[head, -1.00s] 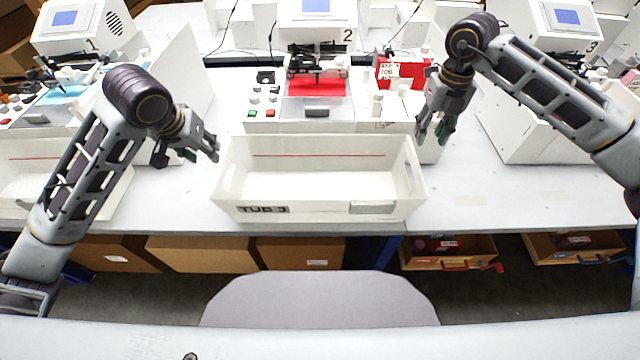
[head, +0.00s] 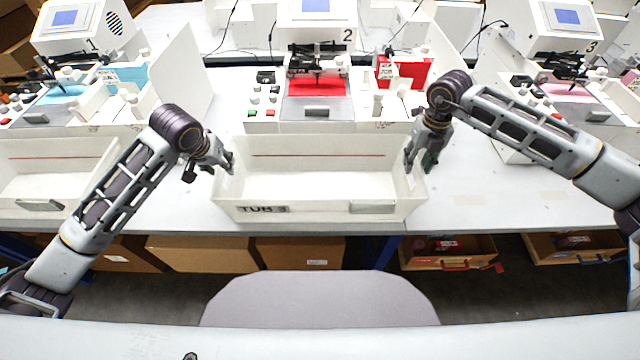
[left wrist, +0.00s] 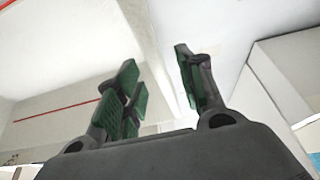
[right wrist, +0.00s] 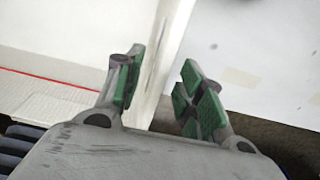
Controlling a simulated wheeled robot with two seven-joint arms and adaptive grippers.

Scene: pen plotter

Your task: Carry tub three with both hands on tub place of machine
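Tub three (head: 235,208), a white open box labelled "TUB 3", sits empty on the table in front of machine 2 (head: 318,110). My left gripper (head: 224,163) is at its left end wall and my right gripper (head: 414,160) at its right end wall. In the left wrist view my open fingers (left wrist: 160,85) have the tub's wall (left wrist: 160,50) between them, with a gap. In the right wrist view the open fingers (right wrist: 165,85) also straddle a wall (right wrist: 165,60). Machine 3 (head: 565,95) stands at the right.
Another white tub (head: 60,180) stands at the left, in front of machine 1 (head: 65,85). The table (head: 480,205) is clear at the front right, with faint tape marks. A grey chair (head: 320,305) is at the front edge. Boxes lie beneath the table.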

